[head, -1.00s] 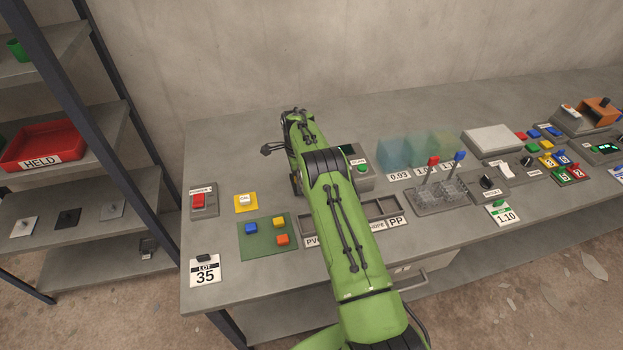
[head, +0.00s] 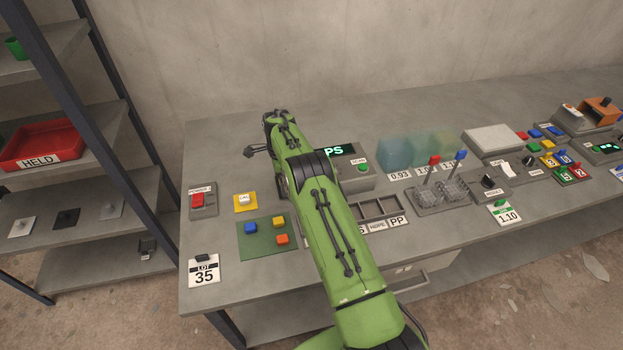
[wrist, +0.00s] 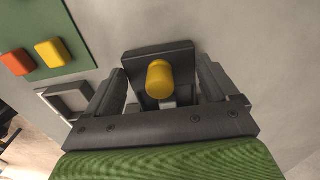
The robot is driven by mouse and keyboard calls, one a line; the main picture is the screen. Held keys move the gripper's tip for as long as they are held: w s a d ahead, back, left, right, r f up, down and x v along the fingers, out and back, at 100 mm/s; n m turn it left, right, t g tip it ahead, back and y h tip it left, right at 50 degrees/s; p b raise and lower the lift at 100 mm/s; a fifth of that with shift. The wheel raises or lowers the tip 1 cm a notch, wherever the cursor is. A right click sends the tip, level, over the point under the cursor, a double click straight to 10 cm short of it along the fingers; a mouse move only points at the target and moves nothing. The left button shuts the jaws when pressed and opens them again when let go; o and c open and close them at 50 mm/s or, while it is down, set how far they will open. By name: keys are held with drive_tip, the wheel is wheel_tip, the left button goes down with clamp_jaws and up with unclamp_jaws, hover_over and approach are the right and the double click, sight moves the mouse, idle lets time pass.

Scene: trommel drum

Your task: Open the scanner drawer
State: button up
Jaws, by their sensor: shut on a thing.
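The scanner (head: 357,178) is a grey box with a green button and a lit display reading "PS" in the head view, partly behind my arm. In the wrist view my gripper (wrist: 162,78) has its two fingers on either side of a dark grey piece (wrist: 136,62) with a yellow rounded cylinder on it (wrist: 160,79). The fingers appear to hold this piece by its sides. It may be the scanner drawer or its handle; I cannot tell how far out it stands. My fingertips are hidden behind my arm in the head view.
A green mat (head: 251,246) with blue, yellow and orange blocks lies left of my arm. A compartment tray (head: 364,207) lies to the right, partly covered by my arm. A shelf with a red HELD bin (head: 42,140) is at left.

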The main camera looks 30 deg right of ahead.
drive_tip(key=shift+w+a+b, duration=0.15)
drive_tip(key=shift+w+a, duration=0.1)
drive_tip(key=shift+a, duration=0.9)
drive_tip(key=shift+w+a+b, duration=0.15)
drive_tip(key=shift+w+a, duration=0.1)
drive_tip(key=shift+a, duration=0.85)
drive_tip(key=o, duration=0.5)
drive_tip(key=shift+o, duration=0.2)
wheel_tip(320, 180, up, 7)
drive_tip(key=p, duration=0.5)
drive_tip(key=shift+r, duration=0.1)
